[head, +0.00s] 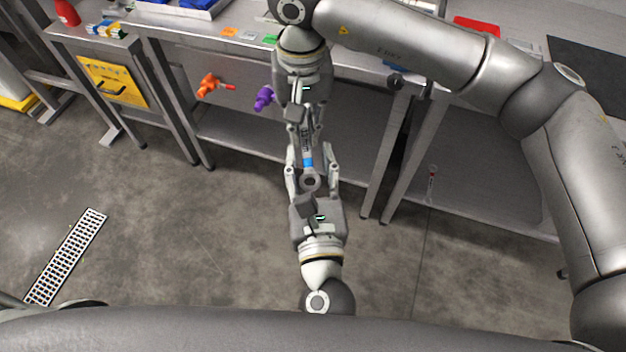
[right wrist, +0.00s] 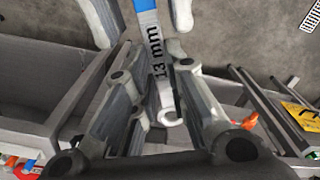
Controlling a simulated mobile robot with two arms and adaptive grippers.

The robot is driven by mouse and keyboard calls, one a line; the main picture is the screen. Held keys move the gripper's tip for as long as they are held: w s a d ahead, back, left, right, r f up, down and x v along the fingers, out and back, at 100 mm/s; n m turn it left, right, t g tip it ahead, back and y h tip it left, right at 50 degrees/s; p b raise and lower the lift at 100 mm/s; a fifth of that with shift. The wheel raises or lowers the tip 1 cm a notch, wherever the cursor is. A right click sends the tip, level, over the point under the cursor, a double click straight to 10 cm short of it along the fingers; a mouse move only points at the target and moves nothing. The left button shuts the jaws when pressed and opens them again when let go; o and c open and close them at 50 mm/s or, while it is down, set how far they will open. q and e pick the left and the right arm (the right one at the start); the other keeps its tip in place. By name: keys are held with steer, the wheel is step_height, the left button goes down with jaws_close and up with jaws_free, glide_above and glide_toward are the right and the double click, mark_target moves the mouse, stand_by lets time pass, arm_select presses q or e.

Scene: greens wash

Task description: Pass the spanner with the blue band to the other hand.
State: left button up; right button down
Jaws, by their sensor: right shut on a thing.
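The spanner (head: 307,146) is grey with a blue band (head: 308,162) and spans the gap between my two grippers, above the floor. My right gripper (head: 304,125), at the top in the head view, is shut on one end of it. In the right wrist view the spanner (right wrist: 157,50) shows a "13 mm" mark and its blue band. My left gripper (head: 311,172) reaches up from below. The left fingers also show at the top of the right wrist view (right wrist: 138,22).
A steel bench with a lower shelf (head: 240,137) stands behind the grippers. An orange valve handle (head: 208,86) and a purple one (head: 264,97) stick out at its front. A yellow sign (head: 113,82) hangs at left. Open floor with a drain grate (head: 66,257) lies in front.

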arm_select(q)
steer(key=shift+w, duration=0.25)
jaws_close()
arm_select(e)
steer(key=c, duration=1.4)
jaws_free()
steer(key=shift+o, duration=0.2)
steer(key=shift+r, duration=0.1)
